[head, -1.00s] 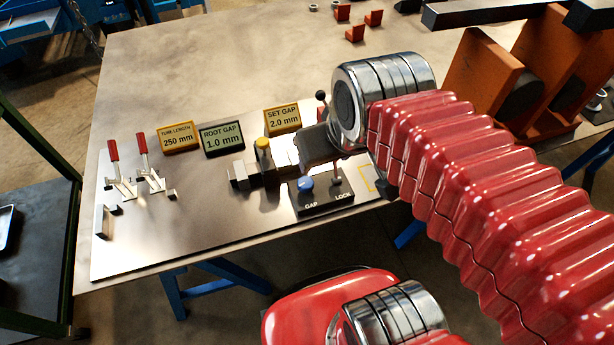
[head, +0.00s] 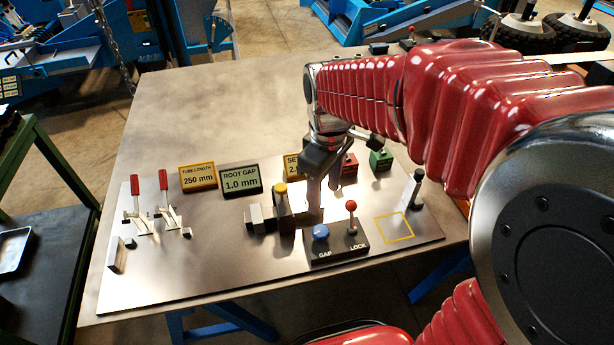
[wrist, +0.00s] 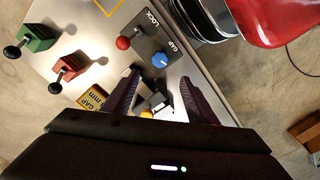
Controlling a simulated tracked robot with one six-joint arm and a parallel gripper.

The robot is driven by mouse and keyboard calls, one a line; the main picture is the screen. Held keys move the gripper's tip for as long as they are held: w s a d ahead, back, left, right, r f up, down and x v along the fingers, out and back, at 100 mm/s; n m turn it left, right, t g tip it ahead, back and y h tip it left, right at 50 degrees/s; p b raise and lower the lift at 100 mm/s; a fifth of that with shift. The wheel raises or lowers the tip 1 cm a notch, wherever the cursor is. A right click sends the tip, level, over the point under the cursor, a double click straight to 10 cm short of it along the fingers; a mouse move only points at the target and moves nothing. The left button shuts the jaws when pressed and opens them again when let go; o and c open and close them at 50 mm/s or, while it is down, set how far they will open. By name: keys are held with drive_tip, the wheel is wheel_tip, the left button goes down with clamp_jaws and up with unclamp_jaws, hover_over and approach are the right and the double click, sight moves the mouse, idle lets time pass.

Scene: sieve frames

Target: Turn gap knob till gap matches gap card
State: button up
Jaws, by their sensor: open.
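The blue gap knob (head: 320,233) sits on a black box marked GAP and LOCK, left of the red-topped lock lever (head: 351,206). In the wrist view the knob (wrist: 161,60) lies just beyond my fingertips, roughly between them. My gripper (head: 312,205) points down behind the box, open and empty, apart from the knob. The set gap card (head: 290,164) is mostly hidden by my wrist; only "SE" and "2." show. The root gap display (head: 240,180) reads 1.0 mm. The yellow-topped clamp (head: 280,189) of the fixture stands just left of my fingers.
The tube length card (head: 198,177) reads 250 mm. Two red-handled toggle clamps (head: 163,190) stand on the left of the plate. Red (head: 349,166) and green (head: 381,159) blocks stand behind the gripper. A yellow outlined square (head: 394,228) and black-topped post (head: 415,188) lie to the right.

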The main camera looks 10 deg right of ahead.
sight(322, 230)
drive_tip(key=shift+w+f, duration=0.15)
drive_tip(key=shift+f, duration=0.05)
drive_tip(key=shift+f, duration=0.1)
wheel_tip(322, 230, down, 14)
drive_tip(key=shift+r, duration=0.15)
idle(0.8)
drive_tip(key=shift+c, duration=0.7)
drive_tip(key=c, duration=0.9)
